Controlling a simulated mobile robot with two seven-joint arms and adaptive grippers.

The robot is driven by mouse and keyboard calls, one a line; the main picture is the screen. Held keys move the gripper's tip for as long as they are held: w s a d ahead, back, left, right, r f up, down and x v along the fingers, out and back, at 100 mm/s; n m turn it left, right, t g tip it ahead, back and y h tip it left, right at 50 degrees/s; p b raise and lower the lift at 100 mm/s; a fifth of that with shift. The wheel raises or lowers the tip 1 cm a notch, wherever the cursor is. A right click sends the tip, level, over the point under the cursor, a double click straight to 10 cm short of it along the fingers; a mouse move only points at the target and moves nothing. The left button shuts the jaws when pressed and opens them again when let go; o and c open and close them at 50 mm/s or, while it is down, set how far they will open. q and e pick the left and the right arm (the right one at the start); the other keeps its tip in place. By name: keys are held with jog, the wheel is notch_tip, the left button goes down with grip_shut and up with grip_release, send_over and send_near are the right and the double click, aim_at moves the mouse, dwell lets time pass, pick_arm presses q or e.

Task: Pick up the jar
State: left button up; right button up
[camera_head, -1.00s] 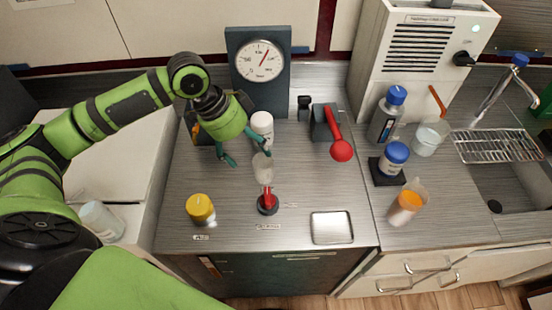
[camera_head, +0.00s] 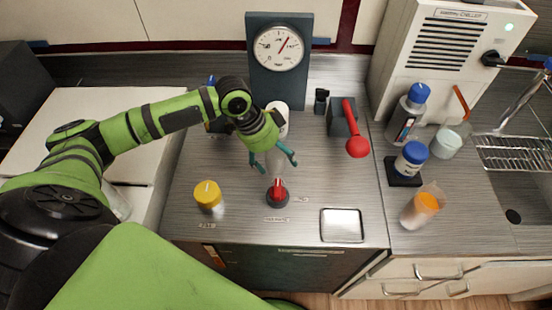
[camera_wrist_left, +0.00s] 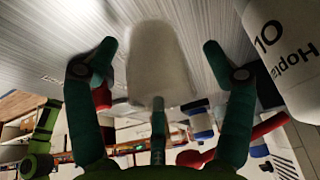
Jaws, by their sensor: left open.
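A clear, cloudy jar (camera_head: 276,155) stands on the steel worktop, just behind the red-handled valve. My left gripper (camera_head: 275,166) is open above the worktop at the jar, with a teal finger to either side of it in the head view. In the left wrist view the jar (camera_wrist_left: 160,62) shows as a pale, see-through shape between and beyond the open fingers (camera_wrist_left: 160,70). No contact is visible. Its upper part is partly hidden by the gripper in the head view. My right gripper is not in view.
A white bottle (camera_head: 279,112) stands close behind the gripper, and shows large at the right in the wrist view (camera_wrist_left: 285,50). The red-handled valve (camera_head: 277,192) is just in front. A yellow-lidded jar (camera_head: 209,197) stands left; a red lever (camera_head: 352,130) and a square tray (camera_head: 342,226) right.

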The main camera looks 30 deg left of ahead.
pick_arm(q)
jog(key=c, duration=1.1)
